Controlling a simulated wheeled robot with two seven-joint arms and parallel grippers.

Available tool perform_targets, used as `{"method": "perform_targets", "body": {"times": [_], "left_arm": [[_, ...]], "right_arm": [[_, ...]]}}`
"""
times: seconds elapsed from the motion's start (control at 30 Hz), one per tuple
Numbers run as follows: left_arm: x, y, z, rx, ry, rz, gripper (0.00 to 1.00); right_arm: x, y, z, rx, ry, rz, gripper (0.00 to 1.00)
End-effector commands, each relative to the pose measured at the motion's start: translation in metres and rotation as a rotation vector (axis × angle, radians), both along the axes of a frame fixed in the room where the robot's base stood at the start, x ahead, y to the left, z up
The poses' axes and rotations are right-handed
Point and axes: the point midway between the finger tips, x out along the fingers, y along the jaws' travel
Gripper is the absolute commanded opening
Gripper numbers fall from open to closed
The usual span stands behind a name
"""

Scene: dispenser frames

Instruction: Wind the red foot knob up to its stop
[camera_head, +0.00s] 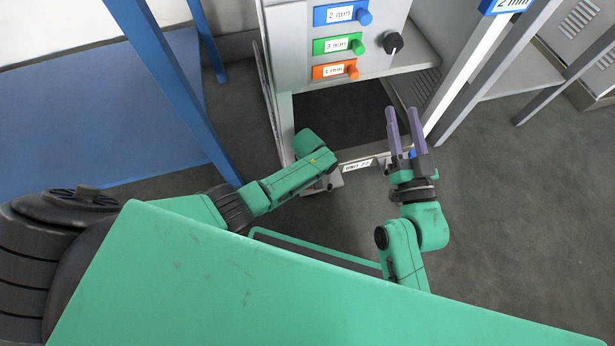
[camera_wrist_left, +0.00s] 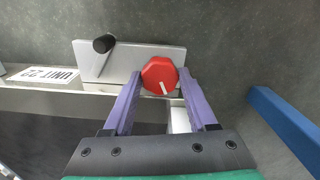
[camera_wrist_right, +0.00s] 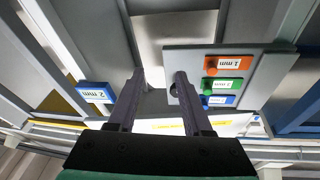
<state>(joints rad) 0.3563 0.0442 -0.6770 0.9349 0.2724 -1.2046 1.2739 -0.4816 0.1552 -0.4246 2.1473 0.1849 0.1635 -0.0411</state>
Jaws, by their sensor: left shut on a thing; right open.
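The red foot knob (camera_wrist_left: 160,73) is faceted, with a white mark near its lower edge in the left wrist view. It sits at the edge of a grey foot plate (camera_wrist_left: 135,62). My left gripper (camera_wrist_left: 160,84) is shut on the knob, one purple finger on each side. In the head view the knob and the left fingertips are hidden behind my left wrist, low at the frame's front. My right gripper (camera_head: 402,112) is open and empty in front of the dispenser frame; its fingers also show in the right wrist view (camera_wrist_right: 159,74).
A black handle (camera_wrist_left: 104,43) stands on the plate beside the red knob. A "UNIT 22" label (camera_wrist_left: 50,75) is on the crossbar. The panel above has blue (camera_head: 364,17), green (camera_head: 358,47) and orange (camera_head: 352,72) knobs and a black knob (camera_head: 393,42). A blue post (camera_head: 175,85) stands left.

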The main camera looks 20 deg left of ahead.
Motion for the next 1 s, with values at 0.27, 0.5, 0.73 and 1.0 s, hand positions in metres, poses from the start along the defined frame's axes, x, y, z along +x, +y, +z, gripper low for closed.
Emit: {"method": "perform_targets", "body": {"times": [0.27, 0.5, 0.73, 1.0], "left_arm": [[-0.002, -0.001, 0.001, 0.0, 0.005, 0.166, 0.02], [-0.002, 0.0, 0.0, 0.001, 0.005, 0.312, 0.02], [-0.001, 0.0, 0.0, 0.001, 0.004, 0.412, 0.02], [-0.001, 0.0, 0.0, 0.001, 0.004, 0.453, 0.02]], "right_arm": [[-0.034, 0.007, -0.083, -0.04, 0.254, 0.037, 0.5], [-0.067, 0.009, -0.134, -0.063, 0.414, 0.063, 0.5], [-0.089, 0.011, -0.16, -0.073, 0.504, 0.078, 0.5], [-0.098, 0.011, -0.171, -0.077, 0.539, 0.084, 0.5]]}}
